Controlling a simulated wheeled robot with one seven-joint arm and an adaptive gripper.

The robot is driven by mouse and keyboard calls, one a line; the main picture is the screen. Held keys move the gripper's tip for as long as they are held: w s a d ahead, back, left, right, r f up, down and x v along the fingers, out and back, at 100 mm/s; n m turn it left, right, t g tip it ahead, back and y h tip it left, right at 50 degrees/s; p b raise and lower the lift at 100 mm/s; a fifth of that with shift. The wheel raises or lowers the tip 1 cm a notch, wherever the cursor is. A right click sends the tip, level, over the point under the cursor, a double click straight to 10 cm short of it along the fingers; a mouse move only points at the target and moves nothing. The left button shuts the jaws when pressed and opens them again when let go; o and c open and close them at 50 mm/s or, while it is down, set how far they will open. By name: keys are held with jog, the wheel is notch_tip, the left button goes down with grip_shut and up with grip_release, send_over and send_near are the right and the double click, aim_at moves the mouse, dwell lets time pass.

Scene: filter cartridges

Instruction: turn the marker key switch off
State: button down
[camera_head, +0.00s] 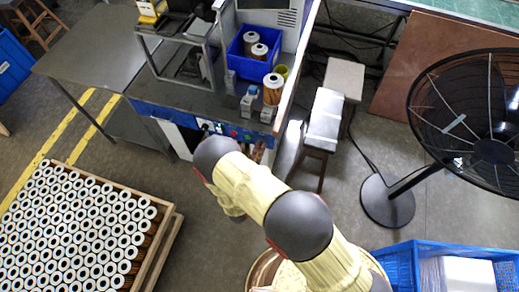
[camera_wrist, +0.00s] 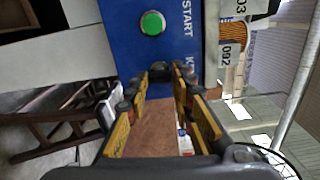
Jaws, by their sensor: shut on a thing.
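The key switch (camera_wrist: 160,71) is a small black knob on the blue control panel (camera_wrist: 119,28), beside a partly covered label starting with "K". My gripper (camera_wrist: 161,84) has a finger on either side of the knob and is shut on it. The way the knob is turned is hard to make out. A green button (camera_wrist: 152,23) marked START sits above it in the wrist view. In the head view the blue panel (camera_head: 175,118) runs along the front of the workbench, and my arm hides the gripper and the switch.
A blue bin (camera_head: 236,63) with cartridges stands on the bench. A wooden tray (camera_head: 166,209) full of cartridges lies at lower left. A stool (camera_head: 325,119), a black fan (camera_head: 488,150) and a blue crate (camera_head: 402,262) stand to the right.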

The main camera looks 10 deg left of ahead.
jog(key=shift+n, duration=0.7)
jog(key=c, duration=1.5)
grip_release()
jog(key=shift+c, duration=0.2)
jog(key=s+a, duration=0.1)
jog(key=s, duration=1.1)
